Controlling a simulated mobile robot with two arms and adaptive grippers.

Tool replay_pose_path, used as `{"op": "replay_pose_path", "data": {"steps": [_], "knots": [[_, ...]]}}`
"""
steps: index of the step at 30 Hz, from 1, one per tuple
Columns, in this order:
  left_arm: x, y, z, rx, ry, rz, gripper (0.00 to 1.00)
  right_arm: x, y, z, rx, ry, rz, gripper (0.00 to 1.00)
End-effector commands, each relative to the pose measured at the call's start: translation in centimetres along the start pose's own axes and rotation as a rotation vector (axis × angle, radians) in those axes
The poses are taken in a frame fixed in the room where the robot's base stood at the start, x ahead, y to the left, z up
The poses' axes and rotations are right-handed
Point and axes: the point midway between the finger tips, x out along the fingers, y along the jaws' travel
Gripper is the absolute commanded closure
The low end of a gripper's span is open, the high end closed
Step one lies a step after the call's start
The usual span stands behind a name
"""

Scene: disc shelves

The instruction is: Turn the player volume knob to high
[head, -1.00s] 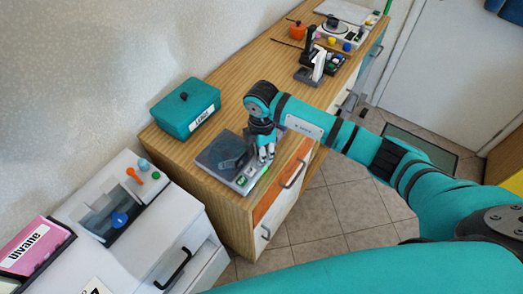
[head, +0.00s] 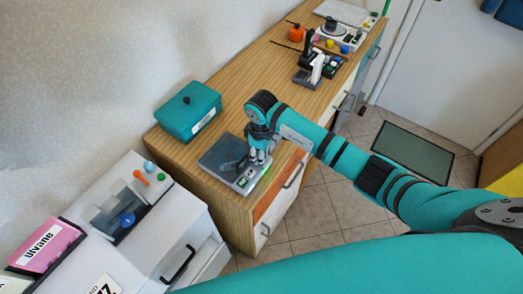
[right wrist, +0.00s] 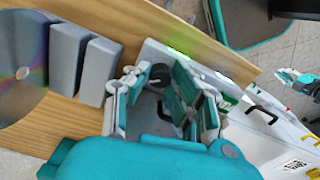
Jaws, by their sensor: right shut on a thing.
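The player (head: 217,153) is a flat grey unit with a pale front strip, near the front edge of the wooden cabinet top. My right gripper (head: 258,158) points down over the strip's right part. In the right wrist view its fingers (right wrist: 155,88) are closed around a small dark round knob (right wrist: 160,73). The fingers hide much of the knob, so its setting cannot be read. A green light (right wrist: 178,54) glows on the strip beside it. A small teal and white shape at that view's right edge may be my left gripper (right wrist: 300,82); its jaws are unclear.
A teal lidded box (head: 188,110) stands behind the player. A white unit with a blue knob (head: 127,219) is at left. A black stand (head: 308,70) and another device (head: 340,38) sit farther along the cabinet. A disc (right wrist: 22,70) and two grey blocks show in the right wrist view.

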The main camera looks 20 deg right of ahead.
Motion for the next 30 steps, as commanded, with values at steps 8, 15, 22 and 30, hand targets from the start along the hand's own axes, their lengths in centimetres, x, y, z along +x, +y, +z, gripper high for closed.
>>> {"op": "replay_pose_path", "data": {"steps": [8, 15, 22, 30], "knots": [[-2.9, 0.0, -0.3, 0.000, 0.000, 0.000, 1.00, -0.4, -0.1, -0.1, 0.162, 0.001, -0.003, 1.00], [-3.7, -0.1, -0.4, 0.000, 0.000, 0.000, 1.00, -0.2, 0.0, -0.1, 0.224, 0.002, 0.000, 1.00], [-3.8, -0.1, -0.4, 0.000, 0.000, 0.000, 1.00, -0.1, 0.0, -0.1, 0.239, 0.004, 0.001, 1.00], [-3.8, 0.0, -0.4, 0.000, 0.001, 0.000, 1.00, -0.1, 0.0, -0.1, 0.238, 0.004, 0.001, 0.76]]}}
